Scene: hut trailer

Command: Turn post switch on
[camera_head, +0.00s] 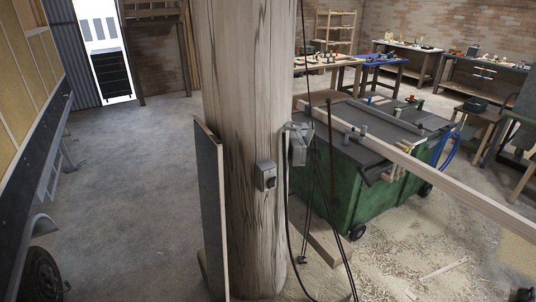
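A thick wooden post (246,90) stands upright in the middle of the view. A small grey switch box (266,176) with a dark part on its front is fixed to the post's face. A second grey box (298,146) sits at the post's right edge, with a cable running down from it. Which of the two is the post switch, and its on or off position, I cannot tell. Neither of my grippers shows in this view.
A board (211,210) leans against the post's left side. A green machine (372,185) with a long timber beam (450,183) stands to the right, with shavings on the floor. A trailer side and wheel (42,275) are at left. Floor (130,190) between is clear.

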